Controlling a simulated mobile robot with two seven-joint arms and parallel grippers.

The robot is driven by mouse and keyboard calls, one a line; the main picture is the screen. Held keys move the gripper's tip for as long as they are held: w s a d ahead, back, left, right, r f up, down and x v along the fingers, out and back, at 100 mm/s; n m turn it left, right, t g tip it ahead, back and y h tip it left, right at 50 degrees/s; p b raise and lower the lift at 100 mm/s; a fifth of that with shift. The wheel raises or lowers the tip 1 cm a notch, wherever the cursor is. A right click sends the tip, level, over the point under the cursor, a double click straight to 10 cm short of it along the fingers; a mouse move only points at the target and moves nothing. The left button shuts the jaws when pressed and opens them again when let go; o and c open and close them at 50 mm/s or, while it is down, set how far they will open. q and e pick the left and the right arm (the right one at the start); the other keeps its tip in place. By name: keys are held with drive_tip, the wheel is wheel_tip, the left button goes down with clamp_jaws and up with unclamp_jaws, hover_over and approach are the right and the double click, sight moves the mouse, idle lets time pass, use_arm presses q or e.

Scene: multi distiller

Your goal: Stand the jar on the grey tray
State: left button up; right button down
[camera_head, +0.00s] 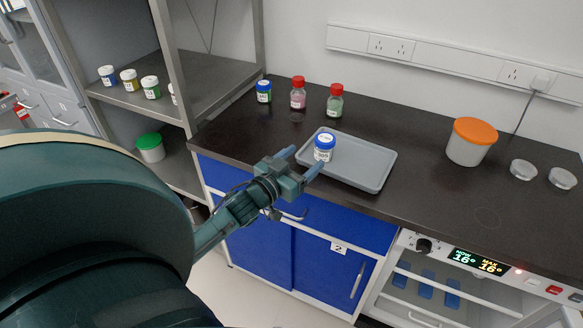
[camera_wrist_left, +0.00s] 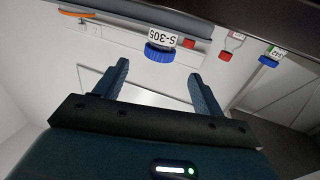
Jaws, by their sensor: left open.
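The white jar with a blue cap (camera_head: 324,148) stands upright on the grey tray (camera_head: 372,178), near its left end. In the left wrist view the jar (camera_wrist_left: 161,46) appears upside down, with a label reading S-305. My left gripper (camera_head: 299,162) is open and empty at the tray's front left edge, its fingers pointing toward the jar. In the left wrist view the jar is beyond the open fingertips (camera_wrist_left: 158,70), roughly centred between them and apart from them. My right gripper is not in view.
Behind the tray stand a green jar with a blue cap (camera_head: 264,92) and red-capped bottles (camera_head: 298,93) (camera_head: 335,102). An orange-lidded tub (camera_head: 470,143) and clear dishes (camera_head: 523,170) are at the right. The tray's right part is bare. A shelf post (camera_head: 175,65) rises at the left.

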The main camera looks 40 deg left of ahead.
use_arm(q)
drive_tip(key=s+d+f+m+g+h, duration=0.1)
drive_tip(key=s+d+f+g, duration=0.2)
drive_tip(key=s+d+f, duration=0.3)
drive_tip(key=s+d+f+m+g+h, duration=0.1)
drive_tip(key=s+d+f+g, duration=0.3)
drive_tip(key=s+d, duration=0.9)
wheel_tip(320, 180, down, 4)
drive_tip(key=d+h, duration=0.1)
drive_tip(key=d, duration=0.1)
drive_tip(key=shift+s+d+r+m, duration=0.15)
drive_tip(key=shift+d+r+m, duration=0.05)
drive_tip(key=shift+d+m, duration=0.2)
drive_tip(key=shift+a+r, duration=0.1)
drive_tip(key=shift+r, duration=0.05)
